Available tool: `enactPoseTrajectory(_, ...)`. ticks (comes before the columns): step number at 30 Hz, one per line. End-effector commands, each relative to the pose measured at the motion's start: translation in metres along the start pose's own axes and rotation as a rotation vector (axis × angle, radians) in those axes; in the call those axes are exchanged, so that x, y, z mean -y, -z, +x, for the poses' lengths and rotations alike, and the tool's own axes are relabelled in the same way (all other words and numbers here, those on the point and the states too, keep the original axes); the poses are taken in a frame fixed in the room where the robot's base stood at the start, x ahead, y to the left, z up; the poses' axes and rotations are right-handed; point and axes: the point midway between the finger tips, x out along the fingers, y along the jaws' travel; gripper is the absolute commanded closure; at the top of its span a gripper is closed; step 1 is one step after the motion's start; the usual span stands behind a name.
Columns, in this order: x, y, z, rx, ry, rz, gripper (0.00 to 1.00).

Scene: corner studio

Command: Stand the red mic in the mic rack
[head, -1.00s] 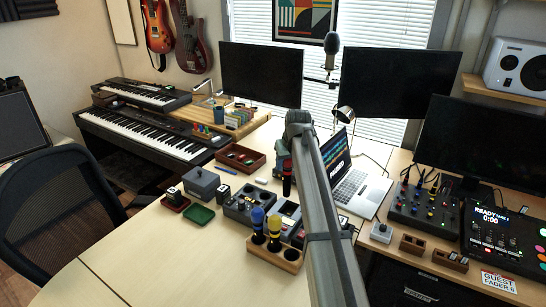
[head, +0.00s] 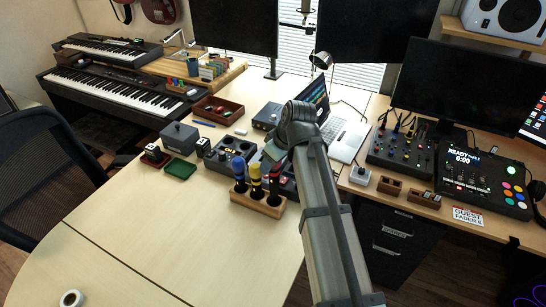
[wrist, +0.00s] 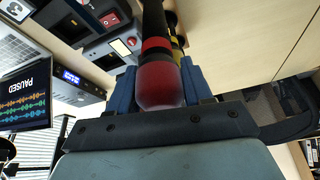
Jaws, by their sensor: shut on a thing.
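The wooden mic rack (head: 258,206) stands on the desk, with a blue mic (head: 239,170) and a yellow mic (head: 256,182) upright in it. The red mic (head: 275,180) is upright at the rack's right-hand hole, its dark lower end at the top of the rack. I cannot tell how deep it sits. My gripper (head: 273,153) is above the rack, mostly hidden by my arm. In the wrist view its blue fingers (wrist: 157,82) are shut around the red head of the red mic (wrist: 160,82). Its black handle points away from the camera.
Dark desktop units (head: 218,162) stand just behind the rack. A green tray (head: 181,170) and a grey box (head: 179,136) lie to the left. A laptop (head: 345,135) is behind my arm. The desk in front of the rack is clear, apart from a tape roll (head: 71,298) far left.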

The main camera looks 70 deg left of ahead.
Motion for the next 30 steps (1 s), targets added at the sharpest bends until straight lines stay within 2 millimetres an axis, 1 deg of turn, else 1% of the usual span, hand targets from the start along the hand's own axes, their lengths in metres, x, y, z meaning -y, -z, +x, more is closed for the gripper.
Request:
enactPoseTrajectory(5,0.000,-0.001,0.002,0.000,0.005,-0.014,0.95)
enactPoseTrajectory(11,0.000,-0.004,0.010,0.000,0.005,-0.012,0.95)
enactPoseTrajectory(24,0.000,-0.017,0.041,0.000,0.005,-0.011,0.95)
enactPoseTrajectory(30,0.000,-0.021,0.050,0.000,0.004,-0.011,0.95)
